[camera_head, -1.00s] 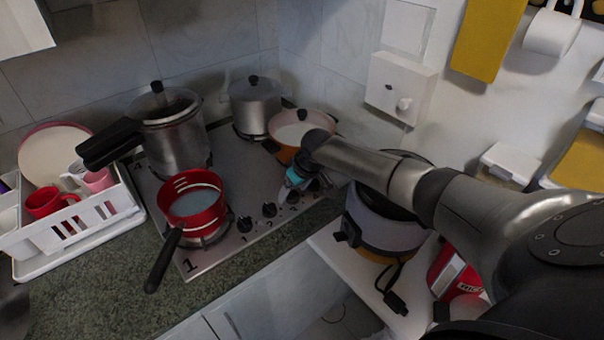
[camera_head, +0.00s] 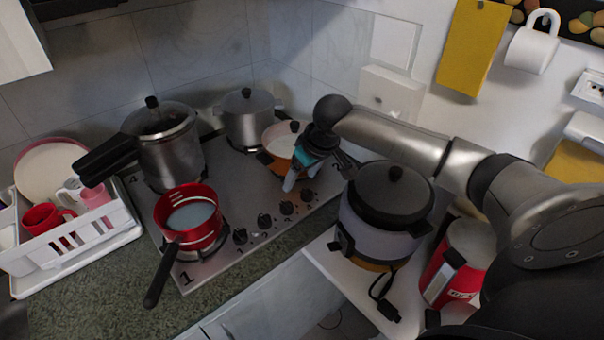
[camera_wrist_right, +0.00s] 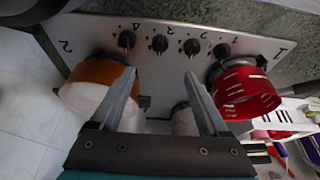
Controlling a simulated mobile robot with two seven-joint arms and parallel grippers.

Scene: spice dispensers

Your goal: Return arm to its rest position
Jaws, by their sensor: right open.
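My right arm comes in from the right in the head view, and its gripper (camera_head: 291,181) hangs over the right part of the stove, just in front of the orange pot (camera_head: 281,142). In the right wrist view the two fingers of this gripper (camera_wrist_right: 160,82) are spread apart with nothing between them. The orange pot (camera_wrist_right: 91,84) is to the left of the fingers there and the red saucepan (camera_wrist_right: 243,92) to the right. My left gripper is not seen.
The stove (camera_head: 262,205) holds a pressure cooker (camera_head: 172,158), a grey pot (camera_head: 248,120) and the red saucepan (camera_head: 190,218). A rice cooker (camera_head: 385,220) stands below my right forearm, beside a red canister (camera_head: 460,265). A white dish rack (camera_head: 75,250) is at left.

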